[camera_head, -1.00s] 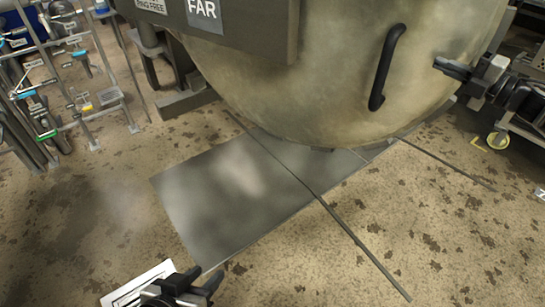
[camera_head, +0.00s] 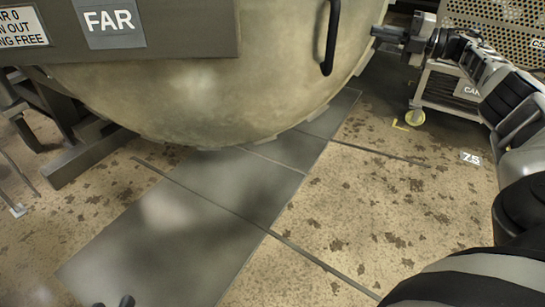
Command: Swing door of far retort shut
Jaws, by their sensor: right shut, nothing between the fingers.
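The far retort's large domed door (camera_head: 210,95) fills the upper part of the head view, dull metal with a black bar handle (camera_head: 331,38) on its right part. A label reading FAR (camera_head: 109,18) is on the grey beam at upper left. My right gripper (camera_head: 374,33) is shut and empty at the door's right edge, right of the handle. I cannot tell whether it touches the door. Only dark tips of my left gripper (camera_head: 114,302) show at the bottom edge. The door's top and its hinge are out of view, so how far it stands open is unclear.
A dark plate (camera_head: 155,240) and thin floor strips (camera_head: 315,257) lie on the speckled floor under the door. A wheeled cart (camera_head: 455,95) stands at upper right behind my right arm. Metal supports (camera_head: 80,155) stand at left. The floor at right centre is clear.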

